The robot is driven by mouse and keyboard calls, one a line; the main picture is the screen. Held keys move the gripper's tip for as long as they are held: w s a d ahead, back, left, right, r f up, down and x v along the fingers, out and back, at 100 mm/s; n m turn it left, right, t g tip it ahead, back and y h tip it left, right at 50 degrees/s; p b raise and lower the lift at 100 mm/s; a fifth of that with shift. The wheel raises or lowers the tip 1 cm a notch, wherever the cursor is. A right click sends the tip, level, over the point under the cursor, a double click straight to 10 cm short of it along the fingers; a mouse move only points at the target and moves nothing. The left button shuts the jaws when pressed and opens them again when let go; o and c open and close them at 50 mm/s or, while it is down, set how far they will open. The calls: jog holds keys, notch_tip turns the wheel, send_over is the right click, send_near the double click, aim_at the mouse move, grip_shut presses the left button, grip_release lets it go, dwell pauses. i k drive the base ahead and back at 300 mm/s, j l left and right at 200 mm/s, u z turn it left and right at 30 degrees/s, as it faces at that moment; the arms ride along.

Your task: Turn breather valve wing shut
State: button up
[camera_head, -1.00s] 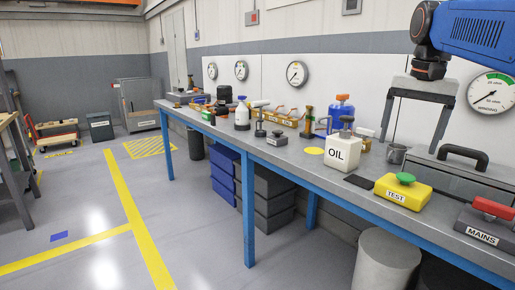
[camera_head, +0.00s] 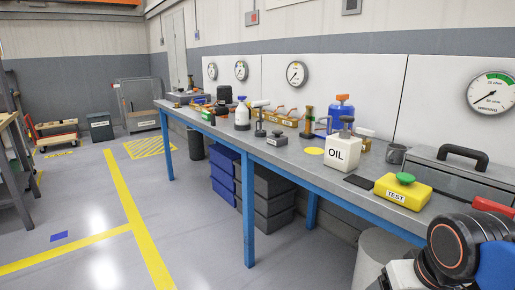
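I cannot single out the breather valve or its wing with certainty. A brass upright fitting (camera_head: 307,122) stands on the workbench (camera_head: 310,170), left of a blue container with an orange cap (camera_head: 341,112). Both are small in this view, and no wing position can be read on them. My gripper is not visible.
A white OIL can (camera_head: 342,152), a yellow TEST box with a green button (camera_head: 403,190) and a grey case (camera_head: 460,172) stand along the bench.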

aim_at(342, 98)
jog(key=z, duration=0.25)
jog(key=i+j+z, duration=0.15)
jog(key=j, duration=0.3)
jog(key=i+j+z, duration=0.2)
jog(key=j, duration=0.25)
jog(key=i+j+z, duration=0.15)
jog(key=j, duration=0.3)
jog(key=i+j+z, duration=0.15)
jog(key=j, duration=0.35)
jog(key=i+j+z, duration=0.15)
jog(key=j, duration=0.35)
jog(key=j+z, duration=0.2)
jog(key=j, duration=0.3)
jog(key=k+l, duration=0.1)
jog(key=k, duration=0.35)
